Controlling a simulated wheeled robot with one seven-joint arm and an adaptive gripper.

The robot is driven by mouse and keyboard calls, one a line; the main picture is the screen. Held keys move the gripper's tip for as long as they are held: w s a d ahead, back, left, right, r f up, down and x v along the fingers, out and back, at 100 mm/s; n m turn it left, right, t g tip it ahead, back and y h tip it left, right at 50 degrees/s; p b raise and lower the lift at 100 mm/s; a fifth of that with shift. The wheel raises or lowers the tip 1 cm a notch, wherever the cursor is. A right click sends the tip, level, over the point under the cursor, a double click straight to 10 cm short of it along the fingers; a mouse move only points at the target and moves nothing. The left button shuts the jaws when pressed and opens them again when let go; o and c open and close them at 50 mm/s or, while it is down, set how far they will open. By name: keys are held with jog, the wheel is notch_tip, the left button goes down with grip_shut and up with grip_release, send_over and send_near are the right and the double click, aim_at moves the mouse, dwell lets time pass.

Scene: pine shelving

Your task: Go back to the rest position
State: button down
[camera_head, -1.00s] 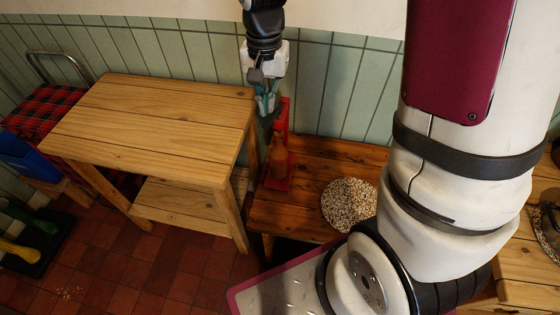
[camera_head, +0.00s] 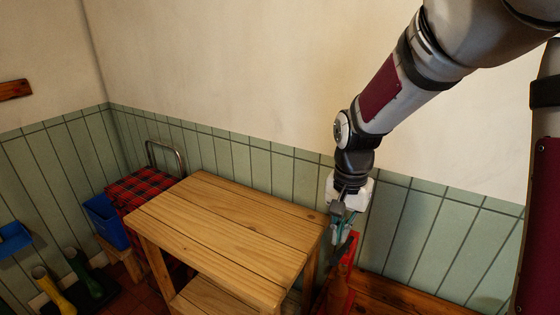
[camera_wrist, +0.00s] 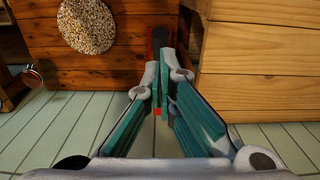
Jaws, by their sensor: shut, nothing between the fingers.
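My gripper (camera_head: 342,236) hangs from my arm at the right of the pine shelf table, in front of the green panelling. It is shut and empty. In the wrist view its teal-lined fingers (camera_wrist: 166,68) meet at the tips.
The pine shelf table (camera_head: 230,230) has a bare top. A dark wooden bench (camera_head: 400,298) is low right; a speckled round mat (camera_wrist: 87,25) shows in the wrist view. A tartan-covered thing (camera_head: 145,188), blue bin (camera_head: 106,220) and boots (camera_head: 84,270) stand left.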

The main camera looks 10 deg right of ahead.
jog(key=s+r+n+t+b, duration=0.1)
jog(key=s+r+n+t, duration=0.4)
jog(key=s+r, duration=1)
jog(key=shift+s+d+n+t, duration=0.25)
jog(key=shift+s+n+t, duration=0.05)
jog(key=shift+s+n, duration=0.8)
